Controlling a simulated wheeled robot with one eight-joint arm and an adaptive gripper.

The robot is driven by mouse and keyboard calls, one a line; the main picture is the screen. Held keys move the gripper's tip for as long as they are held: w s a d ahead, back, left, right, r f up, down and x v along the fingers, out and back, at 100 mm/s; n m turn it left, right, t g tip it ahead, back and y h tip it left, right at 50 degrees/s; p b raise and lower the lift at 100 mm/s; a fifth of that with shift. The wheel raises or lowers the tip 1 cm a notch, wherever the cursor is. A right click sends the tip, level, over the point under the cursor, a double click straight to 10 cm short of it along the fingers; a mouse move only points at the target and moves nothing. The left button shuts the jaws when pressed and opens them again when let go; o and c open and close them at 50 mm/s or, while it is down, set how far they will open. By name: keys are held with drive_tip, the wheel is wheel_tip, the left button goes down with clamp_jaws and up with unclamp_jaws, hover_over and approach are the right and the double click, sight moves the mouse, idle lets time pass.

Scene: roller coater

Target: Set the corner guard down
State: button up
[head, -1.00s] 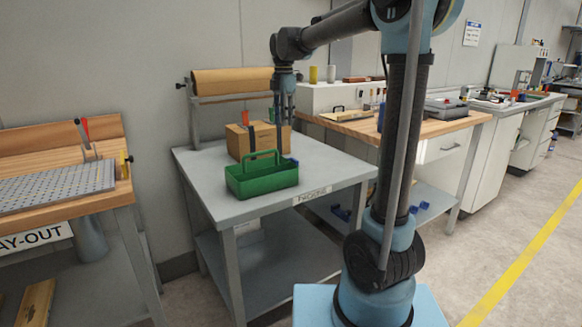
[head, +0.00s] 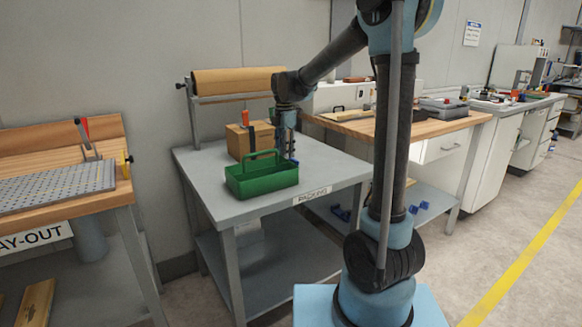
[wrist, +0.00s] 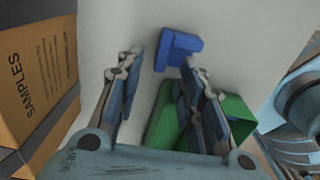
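The blue corner guard (wrist: 178,50) lies on the grey packing table (wrist: 110,20), just beyond my fingertips in the wrist view. In the head view only a small bit of blue shows beside the green tote, by my gripper (head: 287,155). My gripper is open in the wrist view (wrist: 163,62), its fingers well apart with nothing held between them. The right fingertip overlaps the guard's lower edge in the picture; I cannot tell whether they touch.
A green tote (head: 262,180) with a handle stands close to the right finger in the wrist view. A cardboard box (head: 240,140) marked SAMPLES stands behind it, at the left in the wrist view. A brown paper roll (head: 235,82) is at the back. The table's front right is clear.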

drive_tip(key=shift+f, duration=2.1)
clamp_jaws()
